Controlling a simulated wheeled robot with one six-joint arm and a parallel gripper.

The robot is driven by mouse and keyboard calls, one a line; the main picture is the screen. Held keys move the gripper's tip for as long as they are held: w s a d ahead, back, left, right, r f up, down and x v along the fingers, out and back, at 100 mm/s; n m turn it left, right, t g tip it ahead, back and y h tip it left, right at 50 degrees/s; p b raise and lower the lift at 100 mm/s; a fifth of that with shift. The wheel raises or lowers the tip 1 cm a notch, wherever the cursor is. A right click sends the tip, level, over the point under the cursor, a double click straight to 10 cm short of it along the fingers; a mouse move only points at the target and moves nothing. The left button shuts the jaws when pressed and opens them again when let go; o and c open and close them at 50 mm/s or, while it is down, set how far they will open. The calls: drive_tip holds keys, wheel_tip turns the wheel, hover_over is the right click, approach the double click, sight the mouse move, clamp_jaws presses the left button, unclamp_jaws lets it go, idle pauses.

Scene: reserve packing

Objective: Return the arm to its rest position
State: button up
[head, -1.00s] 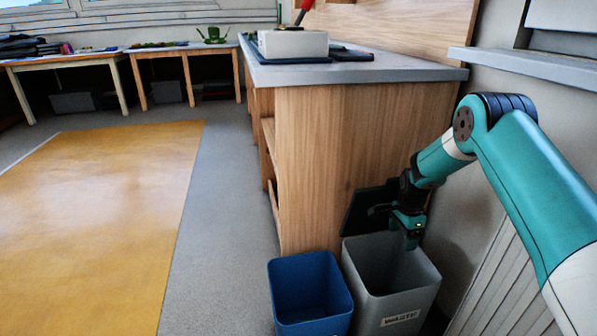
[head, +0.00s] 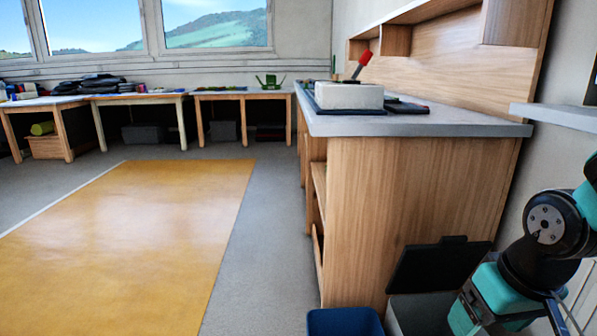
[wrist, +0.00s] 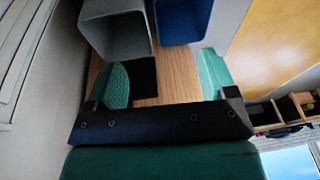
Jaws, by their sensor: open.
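My arm (head: 553,240) is folded low at the right edge of the head view, in front of the wall and beside the wooden counter. The gripper's fingers are out of sight in that view. In the wrist view my gripper (wrist: 162,82) is open, its two green fingers wide apart with nothing between them. Beyond the fingers are the wooden panel, a black lid (wrist: 143,72), the grey bin (wrist: 112,28) and the blue bin (wrist: 185,22).
The wooden counter (head: 405,200) stands close left of my arm. The grey bin (head: 418,315) with its raised black lid (head: 440,262) and the blue bin (head: 345,322) sit at its foot. A ledge (head: 560,116) juts from the right wall. The yellow floor area (head: 130,230) is clear.

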drive_tip(key=s+a+r+n+g+y, duration=0.3)
drive_tip(key=s+a+r+n, duration=0.35)
drive_tip(key=s+a, duration=0.4)
wheel_tip(320, 180, up, 29)
drive_tip(key=w+p, duration=0.1)
drive_tip(key=p, duration=2.7)
drive_tip(key=shift+a+f+m+p, duration=0.2)
drive_tip(key=shift+m+p, duration=0.15)
